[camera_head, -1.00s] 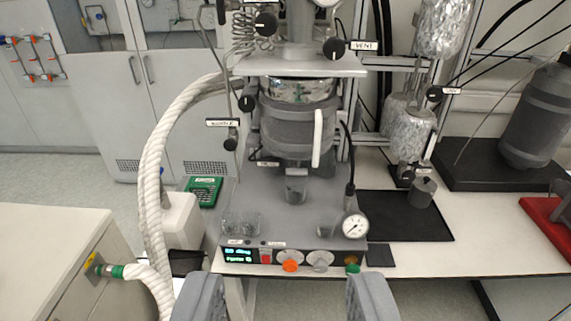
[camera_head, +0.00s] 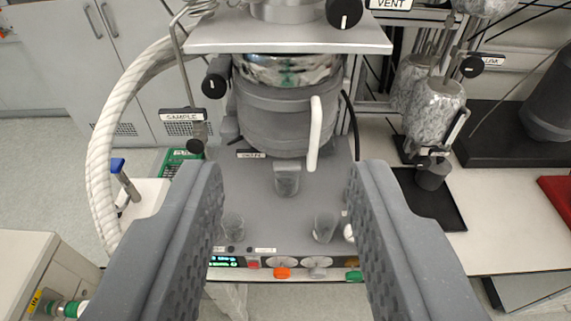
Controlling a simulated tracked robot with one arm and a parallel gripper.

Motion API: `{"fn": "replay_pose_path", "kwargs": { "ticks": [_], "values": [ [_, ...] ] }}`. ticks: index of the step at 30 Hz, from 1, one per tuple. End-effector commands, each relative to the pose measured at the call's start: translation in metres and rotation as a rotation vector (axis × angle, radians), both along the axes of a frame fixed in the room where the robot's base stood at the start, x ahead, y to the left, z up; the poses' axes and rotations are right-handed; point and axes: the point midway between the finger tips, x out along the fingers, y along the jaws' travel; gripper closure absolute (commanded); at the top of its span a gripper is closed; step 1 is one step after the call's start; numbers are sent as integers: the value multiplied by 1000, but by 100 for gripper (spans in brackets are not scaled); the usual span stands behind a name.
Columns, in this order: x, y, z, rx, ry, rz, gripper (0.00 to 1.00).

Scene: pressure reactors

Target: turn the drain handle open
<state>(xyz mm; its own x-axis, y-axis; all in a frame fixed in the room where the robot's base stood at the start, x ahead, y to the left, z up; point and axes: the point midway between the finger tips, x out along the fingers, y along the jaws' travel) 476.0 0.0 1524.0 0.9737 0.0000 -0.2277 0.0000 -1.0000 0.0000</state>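The reactor vessel (camera_head: 288,112) is a grey cylinder under a metal plate, facing me. A small label (camera_head: 250,154) at its lower left is too blurred to read for certain. A white upright handle (camera_head: 314,133) hangs at the vessel's front right; I cannot tell for certain that it is the drain handle. A small clear cup (camera_head: 287,180) sits below the vessel. My gripper (camera_head: 288,185) is open and empty. Its two dark grey fingers stand wide apart in the foreground, apart from the handle, which shows between and beyond their tips.
Black knobs with labels, SAMPLE (camera_head: 194,130), VENT (camera_head: 344,13) and another (camera_head: 471,66), surround the vessel. Glass beakers (camera_head: 232,226) stand on the base near a control panel (camera_head: 285,263). A white hose (camera_head: 108,150) curves at left. Foil-wrapped bottles (camera_head: 432,112) stand right.

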Motion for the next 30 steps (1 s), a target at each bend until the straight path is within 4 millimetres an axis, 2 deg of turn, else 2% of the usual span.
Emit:
{"fn": "replay_pose_path", "kwargs": {
  "ticks": [2, 6, 7, 10, 13, 18, 21, 23, 24, 26, 27, 30],
  "values": [
    [0, 0, 0, 0, 0, 0, 64],
    [8, 0, -3, 1, 0, -1, 25],
    [13, 1, -6, 1, -2, -2, 20],
    [43, 2, -23, 3, -3, -6, 20],
    [86, 4, -49, 5, -21, -13, 20],
    [158, 5, -116, 10, -54, -23, 20],
    [190, 5, -159, 12, -76, -27, 20],
    [206, 5, -184, 13, -94, -29, 20],
    [215, 5, -204, 13, -98, -29, 20],
    [225, 5, -228, 12, -117, -28, 20],
    [232, 4, -248, 12, -124, -28, 20],
    [241, 3, -292, 9, -146, -26, 20]
  ]
}}
